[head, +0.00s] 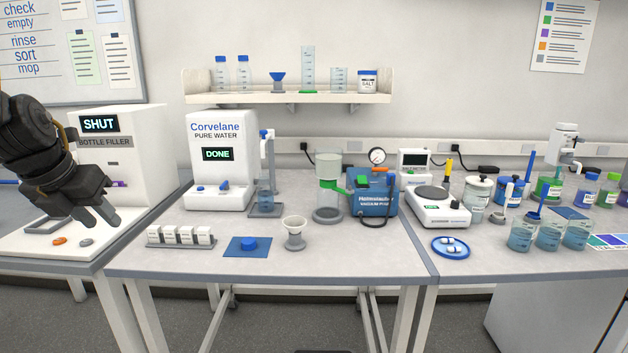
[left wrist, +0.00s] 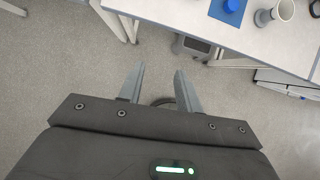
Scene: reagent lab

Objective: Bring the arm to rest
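My left gripper (head: 108,218) hangs at the left of the head view, in front of the bottle filler (head: 135,150) and above its white base. In the left wrist view its two grey fingers (left wrist: 160,82) stand apart with nothing between them, over the floor in front of the bench edge. The left arm (head: 32,140) comes in dark and bent from the left edge. My right gripper shows in neither view.
The bench (head: 350,262) holds a white vial rack (head: 180,245), a blue mat (head: 235,254) with a blue cap, a small funnel cup (head: 294,236), the pure water dispenser (head: 217,165) and a blue vacuum pump (head: 373,203). Blue beakers (head: 521,236) stand at the right. The floor (left wrist: 60,70) in front is clear.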

